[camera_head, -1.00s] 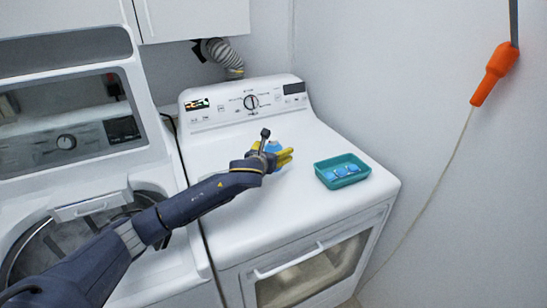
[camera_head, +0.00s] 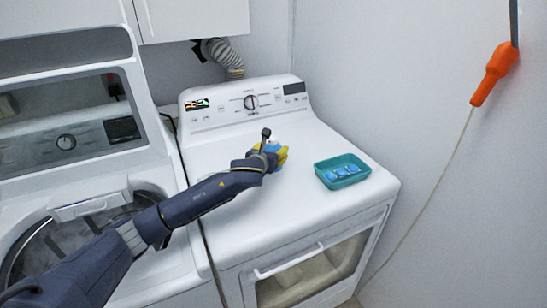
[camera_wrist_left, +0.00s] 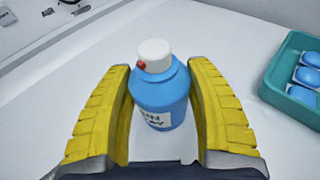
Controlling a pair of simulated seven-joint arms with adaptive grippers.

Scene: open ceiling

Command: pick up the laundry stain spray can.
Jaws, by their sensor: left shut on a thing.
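The laundry stain spray can (camera_wrist_left: 160,92) is blue with a white cap, a small red nozzle and a white label. It stands upright on the white dryer top in the left wrist view, between the yellow fingers of my left gripper (camera_wrist_left: 162,105). In the head view the can (camera_head: 272,146) is mostly hidden by my left gripper (camera_head: 280,157), which is shut on it. My right gripper is not in view.
A teal tray (camera_head: 367,172) with several blue items sits on the dryer (camera_head: 300,215) to the right of the can. The dryer's control panel (camera_head: 215,112) rises behind. An open washer (camera_head: 85,190) stands at the left. The dryer top's front is clear.

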